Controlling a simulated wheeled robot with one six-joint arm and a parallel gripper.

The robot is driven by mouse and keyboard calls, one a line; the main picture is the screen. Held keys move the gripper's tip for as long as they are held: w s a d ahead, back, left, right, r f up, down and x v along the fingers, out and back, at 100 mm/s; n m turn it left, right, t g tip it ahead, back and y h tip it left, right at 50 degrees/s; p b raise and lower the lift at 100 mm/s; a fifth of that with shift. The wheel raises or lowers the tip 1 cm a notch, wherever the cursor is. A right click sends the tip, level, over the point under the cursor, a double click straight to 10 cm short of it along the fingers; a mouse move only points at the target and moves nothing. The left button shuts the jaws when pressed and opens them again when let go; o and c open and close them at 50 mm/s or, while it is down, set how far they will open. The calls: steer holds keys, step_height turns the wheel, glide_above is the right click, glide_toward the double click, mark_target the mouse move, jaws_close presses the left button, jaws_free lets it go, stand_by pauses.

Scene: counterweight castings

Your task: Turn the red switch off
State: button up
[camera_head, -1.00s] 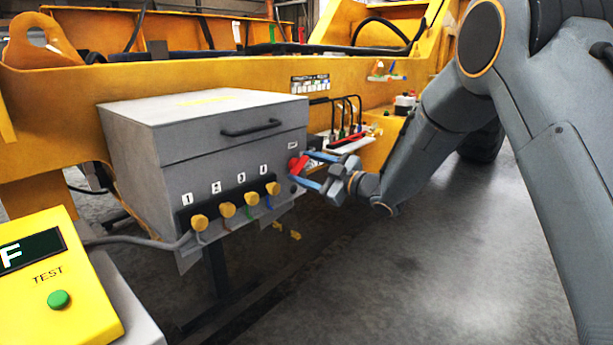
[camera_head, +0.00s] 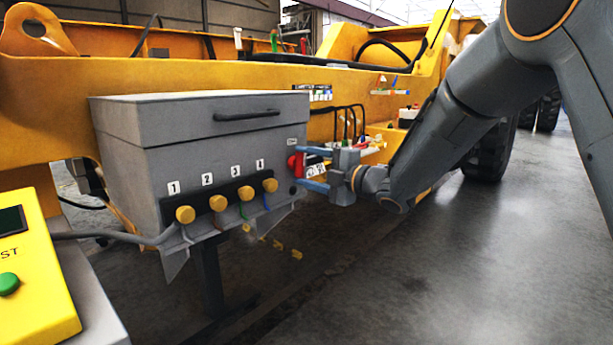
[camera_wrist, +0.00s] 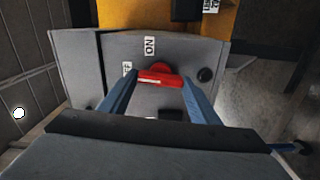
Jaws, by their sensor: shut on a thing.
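The red switch (camera_head: 296,166) is on the right end face of the grey box (camera_head: 150,150), near its front corner. In the wrist view, the switch handle (camera_wrist: 160,78) lies nearly crosswise, between my two blue fingers. An ON label (camera_wrist: 150,46) is above the handle, and a partly hidden label (camera_wrist: 127,69) is to its left. My gripper (camera_head: 304,169) is shut on the switch, one finger above the other in the head view.
Several yellow knobs (camera_head: 218,203) numbered from 1 stand on the box front. A yellow test unit (camera_head: 40,280) with a green button (camera_head: 8,284) is at lower left. A shelf with cables (camera_head: 365,150) is behind my gripper. The floor (camera_head: 450,270) at right is clear.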

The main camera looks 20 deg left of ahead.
steer(key=shift+n+b, duration=0.55)
steer(key=shift+n, duration=0.15)
steer(key=o, duration=1)
steer(key=shift+o, duration=0.2)
steer(key=v, duration=0.8)
steer(key=shift+a, duration=0.1)
